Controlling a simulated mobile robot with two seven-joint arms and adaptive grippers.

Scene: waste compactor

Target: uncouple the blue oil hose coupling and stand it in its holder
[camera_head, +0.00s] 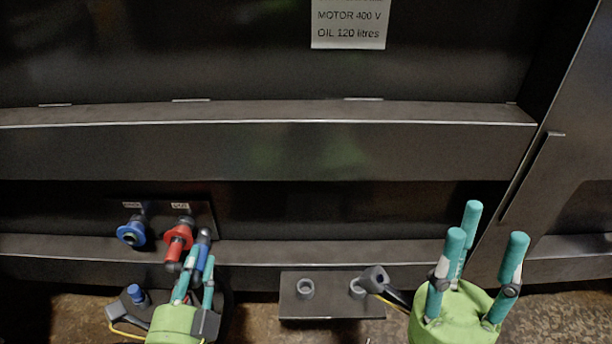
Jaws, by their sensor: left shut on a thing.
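My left gripper (194,278) has its teal fingers closed around a slim coupling with a blue band (204,243), held in front of and to the right of the red port. The fingers hide part of it. The blue port (132,233) on the back panel shows a round open face with nothing plugged in. My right gripper (482,255) is open and empty at the right, fingers pointing up.
The red port (178,234) has a red and dark coupling in it, close to my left fingers. A blue cylinder (136,293) stands on a dark base at lower left. A steel rail (330,252) runs behind.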

